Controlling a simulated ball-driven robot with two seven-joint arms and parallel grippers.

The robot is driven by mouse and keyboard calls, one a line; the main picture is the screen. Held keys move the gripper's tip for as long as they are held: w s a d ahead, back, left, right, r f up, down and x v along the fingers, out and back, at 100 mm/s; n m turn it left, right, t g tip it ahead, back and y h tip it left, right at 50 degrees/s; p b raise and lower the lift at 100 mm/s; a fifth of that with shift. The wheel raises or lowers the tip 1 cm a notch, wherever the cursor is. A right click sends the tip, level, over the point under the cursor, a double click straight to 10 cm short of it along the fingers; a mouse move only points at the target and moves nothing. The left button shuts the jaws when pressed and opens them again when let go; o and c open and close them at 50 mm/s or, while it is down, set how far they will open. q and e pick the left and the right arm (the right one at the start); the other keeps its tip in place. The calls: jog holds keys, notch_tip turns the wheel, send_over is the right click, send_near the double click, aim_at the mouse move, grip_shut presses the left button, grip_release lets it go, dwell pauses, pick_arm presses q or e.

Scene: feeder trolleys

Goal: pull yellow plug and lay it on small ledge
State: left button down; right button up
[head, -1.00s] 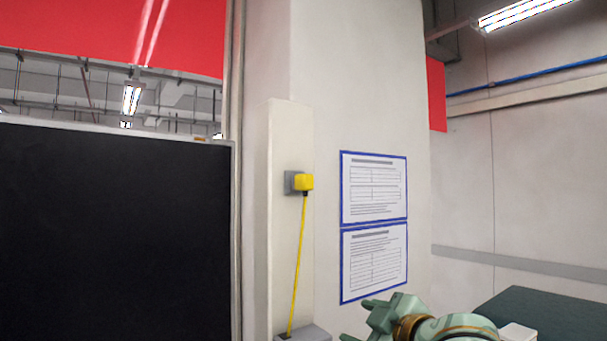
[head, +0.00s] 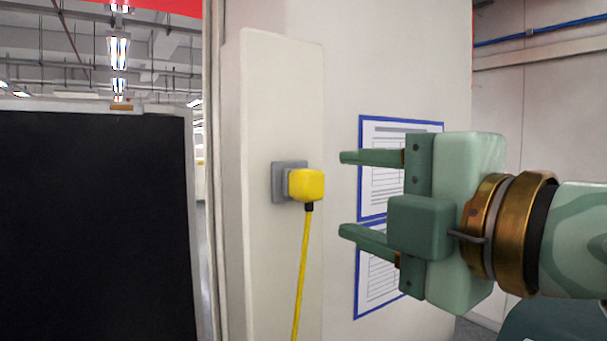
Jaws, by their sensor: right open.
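The yellow plug (head: 307,185) sits in a grey wall socket (head: 279,183) on a pale raised panel. Its yellow cord (head: 303,270) hangs down from it and leaves the bottom of the head view. My right gripper (head: 345,195) is open and empty, to the right of the plug. Its two fingers point left, one above and one below the plug's height, with a gap between the fingertips and the plug. The small ledge is not in view now. My left gripper is not in view.
A large black panel (head: 95,225) stands at the left. Two blue-framed sheets (head: 372,150) hang on the wall behind my right gripper. The pale wall panel (head: 283,90) around the socket is otherwise bare.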

aim_at(317, 187)
jog(key=shift+s, duration=0.1)
jog(key=b+x, duration=0.2)
jog(key=x, duration=0.3)
jog(key=shift+a+f, duration=0.1)
jog(key=shift+f, duration=0.05)
jog(key=shift+p+x, duration=0.35)
jog(key=shift+x, duration=1.65)
jog(key=shift+r+p, duration=0.25)
jog(key=shift+p, duration=0.6)
